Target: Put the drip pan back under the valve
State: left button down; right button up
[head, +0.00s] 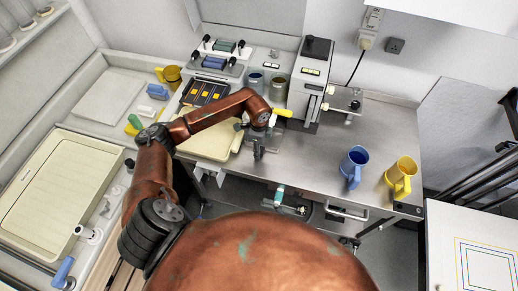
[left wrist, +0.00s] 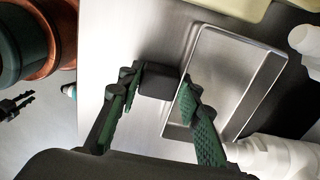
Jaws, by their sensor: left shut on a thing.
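My left gripper (head: 258,150) is over the front of the steel bench, left of the tall grey unit. In the left wrist view, its green-padded fingers (left wrist: 160,82) are closed on a dark block at the edge of a shallow rectangular metal pan (left wrist: 240,75), which looks like the drip pan. In the head view I cannot make out the pan clearly near the arm. White pipe-like parts (left wrist: 285,155) are close to the pan's lower right in the wrist view. A yellow handle (head: 283,112) is just beyond the gripper. I cannot tell for certain which part is the valve. My right gripper is not in view.
A cream tray (head: 205,145) lies under my left arm. The tall grey unit (head: 310,75) stands beyond the gripper. A blue mug (head: 354,165) and a yellow mug (head: 401,175) stand at right. The bench (head: 315,150) is clear between gripper and mugs.

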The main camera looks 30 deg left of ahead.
pick_arm(q)
jog(key=c, duration=1.4)
grip_release()
notch_tip(320, 180, up, 12)
jog(key=shift+r+b, duration=0.15)
jog(key=shift+b, duration=0.25)
jog(key=shift+s, duration=0.1)
